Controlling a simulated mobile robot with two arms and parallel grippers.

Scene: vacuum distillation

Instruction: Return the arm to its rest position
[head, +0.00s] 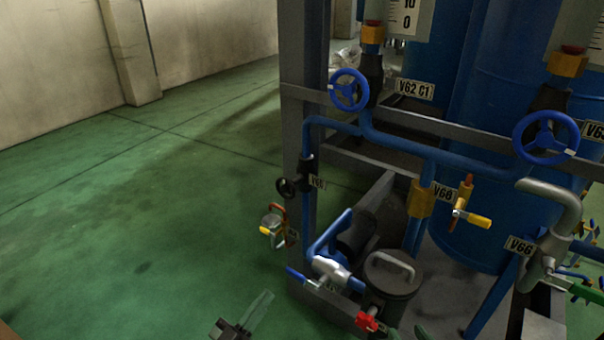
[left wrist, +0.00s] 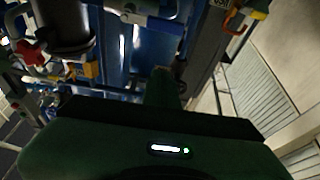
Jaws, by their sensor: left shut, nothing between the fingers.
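My left gripper (head: 258,308) is at the bottom edge of the head view, over the green floor and left of the pipework. Its fingers are together with nothing between them, and it touches no valve. In the left wrist view the shut fingers (left wrist: 165,88) point away from the dark green gripper body, with blue pipework beyond. A small dark green tip (head: 421,332) at the bottom edge of the head view may be part of my right gripper; its fingers cannot be made out.
The blue distillation rig fills the right side, with blue handwheels (head: 349,90), a red valve handle (head: 366,321), a blue lever (head: 302,278) and a lidded dark pot (head: 393,275). A yellow-handled valve (head: 472,218) sits by label V60. The green floor (head: 130,220) on the left is clear.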

